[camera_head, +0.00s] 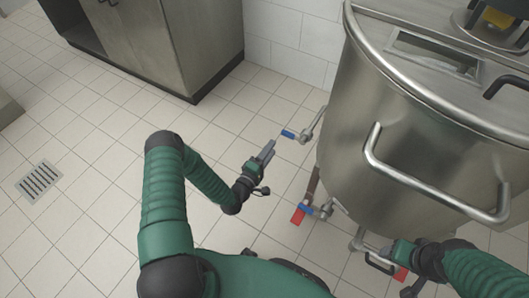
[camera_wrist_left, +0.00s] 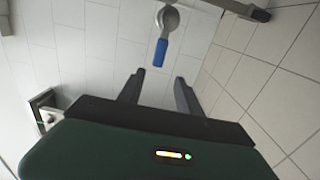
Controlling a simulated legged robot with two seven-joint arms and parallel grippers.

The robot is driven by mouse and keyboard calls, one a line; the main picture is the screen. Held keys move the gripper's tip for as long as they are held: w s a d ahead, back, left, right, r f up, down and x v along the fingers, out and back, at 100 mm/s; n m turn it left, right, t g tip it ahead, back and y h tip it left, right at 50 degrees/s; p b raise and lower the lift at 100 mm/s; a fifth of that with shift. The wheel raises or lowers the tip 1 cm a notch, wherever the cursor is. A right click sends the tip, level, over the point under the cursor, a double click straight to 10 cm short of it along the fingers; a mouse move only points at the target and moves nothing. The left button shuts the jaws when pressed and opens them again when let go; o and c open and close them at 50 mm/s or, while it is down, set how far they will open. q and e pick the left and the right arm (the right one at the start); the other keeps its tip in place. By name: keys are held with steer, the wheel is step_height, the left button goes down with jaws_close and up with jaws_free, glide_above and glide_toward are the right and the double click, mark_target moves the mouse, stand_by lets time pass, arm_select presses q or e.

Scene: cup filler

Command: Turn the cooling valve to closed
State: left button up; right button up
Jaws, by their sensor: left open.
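A steel valve with a blue lever (camera_head: 289,134) sticks out on a pipe from the left side of the steel tank (camera_head: 345,130). In the left wrist view the blue lever (camera_wrist_left: 160,52) hangs down from the round valve body (camera_wrist_left: 169,19). My left gripper (camera_head: 269,147) is just left of and below this lever in the head view. In the wrist view its fingers (camera_wrist_left: 159,78) are open and empty, with the lever ahead of the gap, apart from them. My right gripper (camera_head: 380,260) is low by the tank's underside; its fingers are hard to make out.
A lower valve has another blue lever (camera_head: 305,207) with a red part (camera_head: 298,216) beside it. The tank has a large bar handle (camera_head: 430,187). A steel cabinet (camera_head: 160,40) stands at the back left. A floor drain (camera_head: 38,181) lies at left. The tiled floor between is clear.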

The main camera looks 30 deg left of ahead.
arm_select(q)
steer(key=s, duration=0.4)
steer(key=shift+s+f+p, duration=0.1)
steer(key=shift+s+p, duration=0.05)
steer(key=shift+p, duration=0.2)
stand_by(1.0)
